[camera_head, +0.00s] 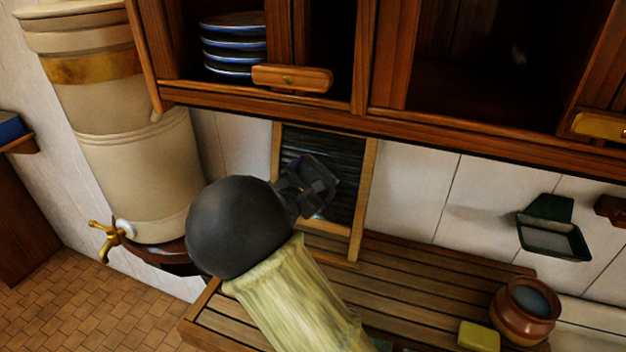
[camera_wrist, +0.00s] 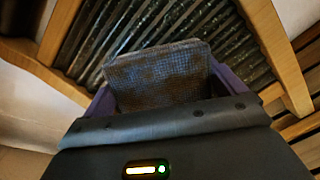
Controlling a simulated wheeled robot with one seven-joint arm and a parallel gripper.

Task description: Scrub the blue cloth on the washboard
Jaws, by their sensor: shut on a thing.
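The washboard (camera_head: 365,200) leans upright against the tiled wall on the slatted counter, with a wooden frame and a dark ribbed panel. Its ribs also show in the wrist view (camera_wrist: 110,35). My gripper (camera_head: 318,190) is in front of the ribbed panel. In the wrist view its jaws are shut on a folded, waffle-textured cloth (camera_wrist: 160,75), greyish blue with brown tints. The cloth lies across the ribs in that view; I cannot tell whether it presses on them. In the head view my arm and gripper hide the cloth and part of the washboard.
The slatted counter (camera_head: 420,285) holds a yellow block (camera_head: 478,336) and a brown pot (camera_head: 525,309) at right. A green wall holder (camera_head: 553,230) hangs above. A cupboard with stacked plates (camera_head: 234,45) overhangs the washboard. A large cream urn (camera_head: 145,170) with a brass tap stands left.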

